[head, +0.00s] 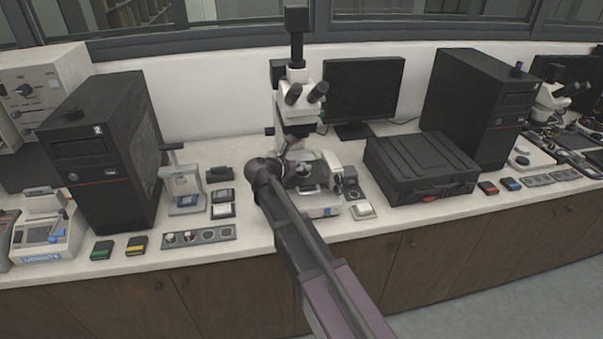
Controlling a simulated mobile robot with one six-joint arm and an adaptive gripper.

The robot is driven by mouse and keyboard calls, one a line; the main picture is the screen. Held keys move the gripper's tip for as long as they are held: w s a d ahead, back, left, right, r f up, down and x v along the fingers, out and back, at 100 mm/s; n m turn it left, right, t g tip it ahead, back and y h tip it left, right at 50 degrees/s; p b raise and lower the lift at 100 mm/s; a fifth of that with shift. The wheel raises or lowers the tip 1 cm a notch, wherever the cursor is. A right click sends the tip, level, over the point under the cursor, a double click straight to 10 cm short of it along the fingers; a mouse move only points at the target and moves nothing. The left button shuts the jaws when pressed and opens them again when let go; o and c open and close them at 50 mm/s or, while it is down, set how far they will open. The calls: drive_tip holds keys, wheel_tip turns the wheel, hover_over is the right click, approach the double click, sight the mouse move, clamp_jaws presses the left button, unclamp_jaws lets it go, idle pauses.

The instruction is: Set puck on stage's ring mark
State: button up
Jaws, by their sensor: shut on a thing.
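The microscope (297,92) stands on the bench in the middle of the head view. Its stage (312,181) lies low at its front, partly covered by my arm and wrist. My gripper (299,168) is at the stage, below the eyepieces, and is shut on the puck. The puck itself is too small and too covered to make out. I cannot tell whether it touches the stage or hangs just above it. The ring mark cannot be made out either.
Left of the microscope stand a small press (182,185) and a strip of round wells (198,237). A black case (421,167) lies to the right, with a monitor (363,92) behind. A small white-topped block (362,211) sits near the bench front.

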drive_tip(key=shift+f+b, duration=0.3)
drive_tip(key=shift+f, duration=0.25)
drive_tip(key=shift+f, duration=0.15)
drive_tip(key=o, duration=0.9)
drive_tip(key=shift+o, duration=0.2)
drive_tip(key=shift+r, duration=0.25)
drive_tip(key=p+v, duration=0.4)
drive_tip(key=v, duration=0.8)
drive_tip(key=shift+p, duration=0.35)
drive_tip(key=shift+d, duration=0.1)
